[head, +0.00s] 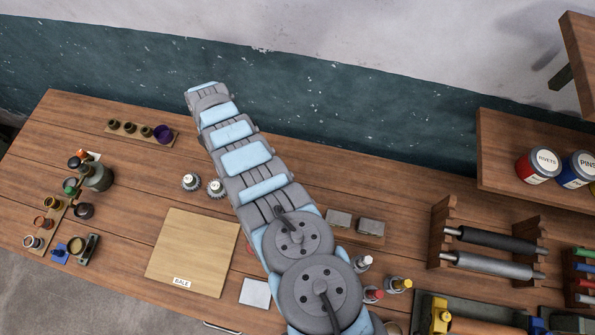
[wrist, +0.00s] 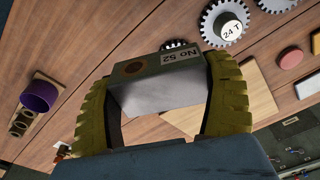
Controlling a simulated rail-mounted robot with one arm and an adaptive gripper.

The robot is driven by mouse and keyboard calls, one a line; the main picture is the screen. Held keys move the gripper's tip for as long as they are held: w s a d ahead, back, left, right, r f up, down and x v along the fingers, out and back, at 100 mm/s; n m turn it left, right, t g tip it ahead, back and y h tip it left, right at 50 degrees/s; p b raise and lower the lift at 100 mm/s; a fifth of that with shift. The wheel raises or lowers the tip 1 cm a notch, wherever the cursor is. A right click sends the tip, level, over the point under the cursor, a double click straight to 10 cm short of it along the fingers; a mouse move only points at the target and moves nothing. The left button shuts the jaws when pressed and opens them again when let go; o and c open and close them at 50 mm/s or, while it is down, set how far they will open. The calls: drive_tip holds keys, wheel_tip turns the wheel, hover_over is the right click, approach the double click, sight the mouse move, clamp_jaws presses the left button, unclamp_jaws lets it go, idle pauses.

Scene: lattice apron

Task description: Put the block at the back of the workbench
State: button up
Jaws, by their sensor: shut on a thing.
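The block (wrist: 158,92) is a grey metal piece with a dark side, a brown round spot and a "No 52" label. In the wrist view, my gripper (wrist: 162,88) is shut on it, with one yellow-green ridged finger on each side. The wooden workbench (head: 330,180) fills much of the head view, and its back edge runs along the dark green wall. My arm reaches over the bench towards that back edge. The gripper and the held block are hidden behind the arm in the head view. The gap between block and bench cannot be told.
A wooden strip with small cups, one purple (head: 162,132), stands at the back left. Two gears (head: 191,182) stand left of my arm. A pale board (head: 193,252) lies in front. A roller rack (head: 490,250) and a shelf with cans (head: 538,165) are at right.

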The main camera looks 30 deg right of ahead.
drive_tip(key=s+d+n+p, duration=0.1)
drive_tip(key=s+d+n, duration=0.4)
drive_tip(key=s+d, duration=1.2)
drive_tip(key=shift+g, duration=0.3)
drive_tip(key=w+f+b, duration=0.2)
drive_tip(key=w+b, duration=0.2)
drive_tip(key=b, duration=0.1)
drive_tip(key=w+f+b, duration=0.3)
drive_tip(key=w+b, duration=0.1)
drive_tip(key=b, duration=0.2)
drive_tip(key=w+f+b, duration=0.3)
drive_tip(key=w+b, duration=0.2)
drive_tip(key=b, duration=0.1)
drive_tip(key=shift+f, duration=0.2)
drive_tip(key=b, duration=0.2)
drive_tip(key=w+f+b, duration=0.1)
drive_tip(key=b, duration=0.1)
drive_tip(key=shift+w+a+f, duration=0.15)
drive_tip(key=shift+w+f, duration=0.05)
drive_tip(key=shift+f, duration=0.05)
drive_tip(key=shift+b, duration=0.35)
drive_tip(key=shift+w, duration=0.1)
